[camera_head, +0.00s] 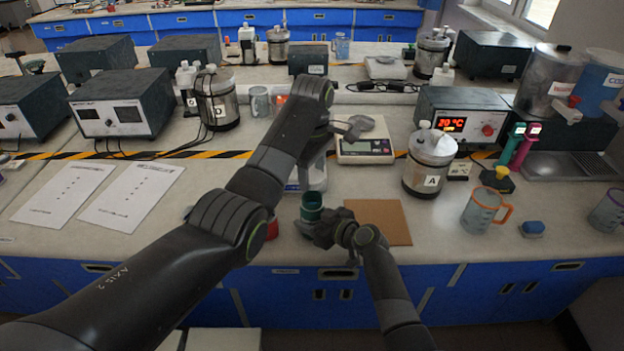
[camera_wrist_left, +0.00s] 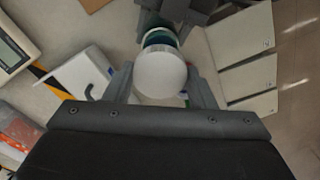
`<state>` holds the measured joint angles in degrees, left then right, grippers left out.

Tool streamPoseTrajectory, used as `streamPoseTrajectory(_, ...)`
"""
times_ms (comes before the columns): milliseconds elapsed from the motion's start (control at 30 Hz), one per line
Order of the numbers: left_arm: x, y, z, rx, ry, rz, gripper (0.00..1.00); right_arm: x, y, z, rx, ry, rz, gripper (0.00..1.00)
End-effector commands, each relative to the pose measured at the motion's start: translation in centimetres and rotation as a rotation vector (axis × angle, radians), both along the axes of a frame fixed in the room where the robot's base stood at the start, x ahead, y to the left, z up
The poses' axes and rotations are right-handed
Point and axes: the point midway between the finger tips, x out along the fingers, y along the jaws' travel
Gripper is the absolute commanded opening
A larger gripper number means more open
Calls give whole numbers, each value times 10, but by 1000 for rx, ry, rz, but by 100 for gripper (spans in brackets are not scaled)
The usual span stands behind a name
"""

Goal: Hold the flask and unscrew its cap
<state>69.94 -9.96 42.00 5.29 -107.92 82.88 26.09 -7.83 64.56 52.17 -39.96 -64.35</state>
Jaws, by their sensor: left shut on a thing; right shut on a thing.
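The green flask (camera_head: 311,208) stands upright near the front edge of the bench. My right gripper (camera_head: 318,230) is shut on it from the front right. It also shows in the left wrist view as a banded green and blue body (camera_wrist_left: 160,38) behind a round white cap (camera_wrist_left: 160,73). My left gripper (camera_head: 312,172) is above the flask, pointing down. In the left wrist view its fingers (camera_wrist_left: 164,88) are on both sides of the cap and shut on it. The cap is not clear in the head view, and I cannot tell whether it touches the flask.
A brown board (camera_head: 385,222) lies right of the flask. Behind stand a scale (camera_head: 364,150) and canister A (camera_head: 425,170). A clear mug (camera_head: 481,212) is at right. Papers (camera_head: 130,197) lie on the left, where the bench is otherwise fairly clear.

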Motion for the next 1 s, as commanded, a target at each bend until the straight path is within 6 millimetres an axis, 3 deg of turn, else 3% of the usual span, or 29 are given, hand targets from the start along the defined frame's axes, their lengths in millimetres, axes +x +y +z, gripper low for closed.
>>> streamPoseTrajectory(133,0,0,0,0,0,0,23,0,0,-1,-1,2,1,0)
streamPoseTrajectory(167,0,0,0,0,0,0,23,0,0,-1,-1,2,1,58)
streamPoseTrajectory(333,0,0,0,0,0,0,23,0,0,-1,0,1,0,79)
streamPoseTrajectory(733,0,0,0,0,0,0,23,-3,-4,2,0,-2,-1,79)
streamPoseTrajectory(1000,0,0,2,0,0,0,23,-25,-26,12,-1,-1,-3,79)
